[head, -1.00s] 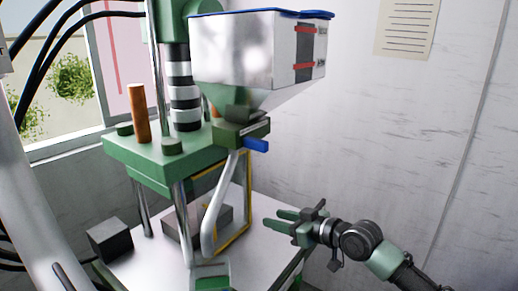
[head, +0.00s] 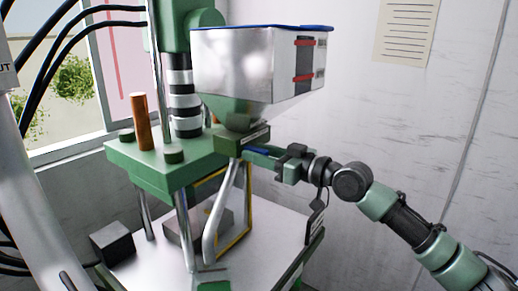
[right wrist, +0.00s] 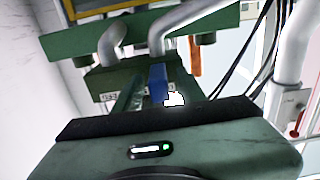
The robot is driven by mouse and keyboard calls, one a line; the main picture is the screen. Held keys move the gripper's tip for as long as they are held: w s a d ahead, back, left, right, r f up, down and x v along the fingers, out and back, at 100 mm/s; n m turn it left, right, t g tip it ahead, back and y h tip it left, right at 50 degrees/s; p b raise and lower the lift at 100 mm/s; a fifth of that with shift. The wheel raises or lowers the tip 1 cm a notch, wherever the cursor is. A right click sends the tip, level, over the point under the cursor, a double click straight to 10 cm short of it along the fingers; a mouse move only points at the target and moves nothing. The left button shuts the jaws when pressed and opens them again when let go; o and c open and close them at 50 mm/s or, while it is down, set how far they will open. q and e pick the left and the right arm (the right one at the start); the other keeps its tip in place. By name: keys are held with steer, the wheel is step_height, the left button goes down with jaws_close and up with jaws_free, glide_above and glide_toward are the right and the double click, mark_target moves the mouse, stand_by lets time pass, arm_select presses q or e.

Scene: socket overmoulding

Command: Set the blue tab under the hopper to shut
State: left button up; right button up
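The hopper (head: 240,65) is a silver box with a blue rim, tapering down to a green block (head: 228,145) in the head view. The blue tab (head: 258,151) sticks out from this block to the right, partly hidden by my right gripper (head: 262,154). In the right wrist view the blue tab (right wrist: 157,82) points toward the camera, below the labelled green block (right wrist: 112,88). My right gripper (right wrist: 155,88) looks open, with its fingers on either side of the tab. I cannot tell whether they touch it. My left gripper is not in view.
A green press plate (head: 150,165) with an orange post (head: 140,122) stands left of the hopper block. A bent metal pipe (head: 218,215) runs down from the block. A dark block (head: 112,243) sits on the pale table (head: 250,250).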

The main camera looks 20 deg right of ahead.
steer(key=shift+w, duration=0.1)
jaws_close()
stand_by(1.4)
